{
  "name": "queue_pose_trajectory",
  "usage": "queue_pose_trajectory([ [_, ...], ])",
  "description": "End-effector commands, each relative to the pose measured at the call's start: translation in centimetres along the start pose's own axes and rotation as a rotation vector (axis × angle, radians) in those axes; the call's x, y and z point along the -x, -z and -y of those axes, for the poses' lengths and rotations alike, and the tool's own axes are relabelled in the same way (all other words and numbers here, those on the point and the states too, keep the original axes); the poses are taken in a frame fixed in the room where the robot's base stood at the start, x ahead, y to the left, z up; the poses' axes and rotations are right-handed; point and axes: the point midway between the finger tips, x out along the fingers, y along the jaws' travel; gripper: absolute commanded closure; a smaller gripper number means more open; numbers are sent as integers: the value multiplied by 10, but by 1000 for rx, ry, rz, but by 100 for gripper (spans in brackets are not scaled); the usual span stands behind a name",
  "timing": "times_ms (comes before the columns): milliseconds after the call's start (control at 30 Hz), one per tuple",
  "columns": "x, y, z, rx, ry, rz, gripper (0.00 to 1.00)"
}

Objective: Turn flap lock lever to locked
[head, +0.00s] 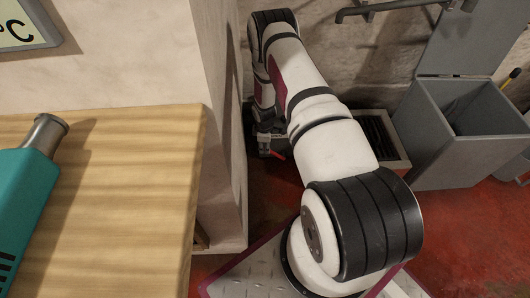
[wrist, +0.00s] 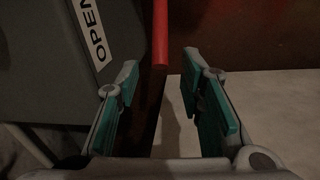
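The lever is a red bar (wrist: 160,35) in the upper middle of the wrist view. It runs straight down from the top edge and its end lies between the lines of my two fingers. A small red piece, likely the same lever, shows low beside my gripper in the head view (head: 277,155). My gripper (wrist: 160,85) is open, with a wide gap and nothing clamped between its green pads. I cannot tell whether the lever's end is between the fingertips or just beyond them. The lever's pivot is out of view.
A dark grey panel with a white "OPEN" label (wrist: 92,28) stands left of the lever. A grey bin with a raised lid (head: 455,145) stands at right in the head view. A wooden worktop (head: 120,200) and pale wall (head: 140,55) lie left of my arm.

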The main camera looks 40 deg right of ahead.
Motion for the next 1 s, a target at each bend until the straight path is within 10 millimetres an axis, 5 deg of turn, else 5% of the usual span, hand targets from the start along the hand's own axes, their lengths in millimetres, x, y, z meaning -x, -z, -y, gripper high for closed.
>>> queue_pose_trajectory([
  [267,-37,0,1,-1,1,0,65],
  [667,-41,0,0,-1,0,0,65],
  [800,-41,0,0,-1,0,0,97],
  [1000,-41,0,0,0,0,0,100],
])
